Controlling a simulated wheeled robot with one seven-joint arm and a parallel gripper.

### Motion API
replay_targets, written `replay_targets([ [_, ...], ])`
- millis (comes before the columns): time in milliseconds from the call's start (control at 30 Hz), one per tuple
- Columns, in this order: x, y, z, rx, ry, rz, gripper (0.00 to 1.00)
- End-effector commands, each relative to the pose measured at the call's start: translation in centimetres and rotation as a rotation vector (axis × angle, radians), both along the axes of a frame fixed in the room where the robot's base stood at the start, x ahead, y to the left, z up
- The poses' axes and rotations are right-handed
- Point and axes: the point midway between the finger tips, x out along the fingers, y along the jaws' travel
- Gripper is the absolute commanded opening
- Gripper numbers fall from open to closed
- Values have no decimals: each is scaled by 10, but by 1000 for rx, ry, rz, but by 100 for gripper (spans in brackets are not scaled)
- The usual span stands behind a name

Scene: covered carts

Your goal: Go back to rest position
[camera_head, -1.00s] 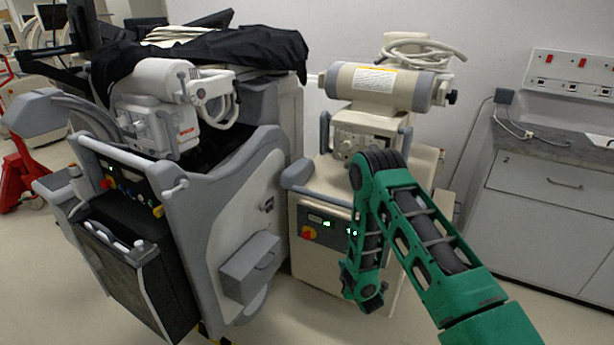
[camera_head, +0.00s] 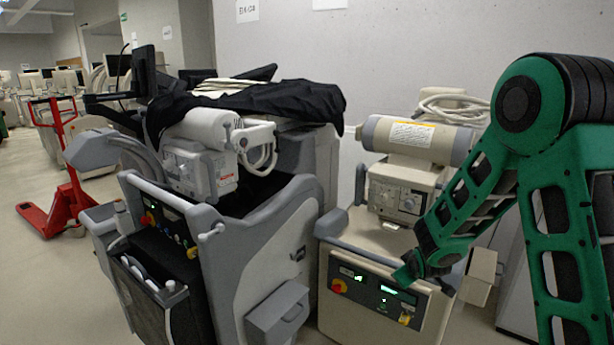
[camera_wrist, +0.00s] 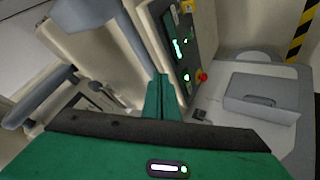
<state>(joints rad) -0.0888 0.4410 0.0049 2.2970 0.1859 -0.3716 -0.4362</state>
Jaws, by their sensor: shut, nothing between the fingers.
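My green arm is folded on the right side of the head view, its elbow high. My gripper (camera_head: 408,270) hangs at the end of the forearm, in front of the beige cart (camera_head: 352,302) and close to its control panel (camera_head: 372,289). In the wrist view my gripper (camera_wrist: 160,98) has its green fingers together with nothing between them. The lit control panel (camera_wrist: 182,48) shows just beyond the fingers there. I cannot tell from these views whether the gripper touches the cart.
A grey cart (camera_head: 267,232) under a black cover (camera_head: 250,103) stands left of the beige cart. A red pallet jack (camera_head: 68,200) stands at the far left. Open floor (camera_head: 50,285) lies at the lower left. A wall backs the carts.

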Motion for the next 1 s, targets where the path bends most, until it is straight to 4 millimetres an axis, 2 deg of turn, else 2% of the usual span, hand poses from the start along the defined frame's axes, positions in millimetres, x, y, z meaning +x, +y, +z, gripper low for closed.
replay_targets([
  [33,-9,-2,17,25,9,-25,0],
  [100,-24,-4,34,61,33,-59,0],
  [267,-62,-6,71,142,88,-136,0],
  [500,-131,-5,117,252,176,-243,0],
  [800,-226,-1,158,360,283,-361,0],
  [967,-274,2,171,400,335,-415,0],
  [1000,-286,-7,171,408,354,-455,0],
])
